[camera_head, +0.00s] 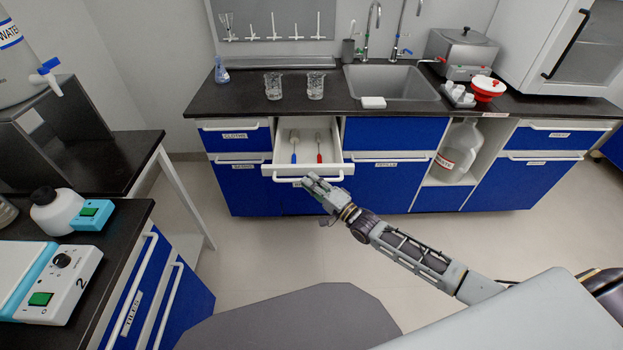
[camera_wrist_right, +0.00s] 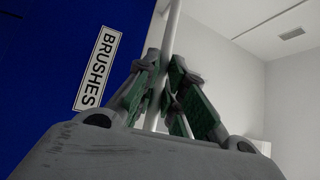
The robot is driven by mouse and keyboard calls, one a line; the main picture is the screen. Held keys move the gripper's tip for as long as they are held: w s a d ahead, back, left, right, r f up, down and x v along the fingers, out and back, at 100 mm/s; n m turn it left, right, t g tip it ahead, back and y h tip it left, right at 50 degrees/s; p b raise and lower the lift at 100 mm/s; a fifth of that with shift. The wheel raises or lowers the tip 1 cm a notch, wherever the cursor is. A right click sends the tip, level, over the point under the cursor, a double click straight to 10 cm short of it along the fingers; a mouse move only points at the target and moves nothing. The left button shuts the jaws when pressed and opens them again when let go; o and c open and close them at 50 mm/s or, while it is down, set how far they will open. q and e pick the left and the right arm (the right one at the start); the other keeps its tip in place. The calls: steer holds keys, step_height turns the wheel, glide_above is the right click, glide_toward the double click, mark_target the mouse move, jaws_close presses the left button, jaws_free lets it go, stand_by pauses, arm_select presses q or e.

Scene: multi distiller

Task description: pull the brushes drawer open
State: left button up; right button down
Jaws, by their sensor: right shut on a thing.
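The brushes drawer (camera_head: 307,156) stands pulled out from the blue cabinet under the sink counter. Inside it lie a blue-handled brush (camera_head: 294,146) and a red-handled brush (camera_head: 319,148). The drawer's white bar handle (camera_head: 280,178) runs along its front, and it also shows in the right wrist view (camera_wrist_right: 173,25). My right gripper (camera_head: 311,181) is at the right half of the handle. In the wrist view its green-padded fingers (camera_wrist_right: 163,92) are shut around the bar, beside the BRUSHES label (camera_wrist_right: 98,68). My left gripper is out of view.
The counter (camera_head: 240,97) above carries two glass beakers (camera_head: 273,86) and a sink (camera_head: 392,83). Shut drawers flank the open one. A side bench (camera_head: 112,250) with lab devices stands at left. The floor (camera_head: 270,250) before the drawer is clear.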

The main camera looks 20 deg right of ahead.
steer(key=shift+s, duration=0.15)
steer(key=shift+f, duration=0.1)
steer(key=c, duration=1.5)
jaws_free()
steer(key=shift+s, duration=0.1)
steer(key=v, duration=1.2)
steer(key=shift+n, duration=0.4)
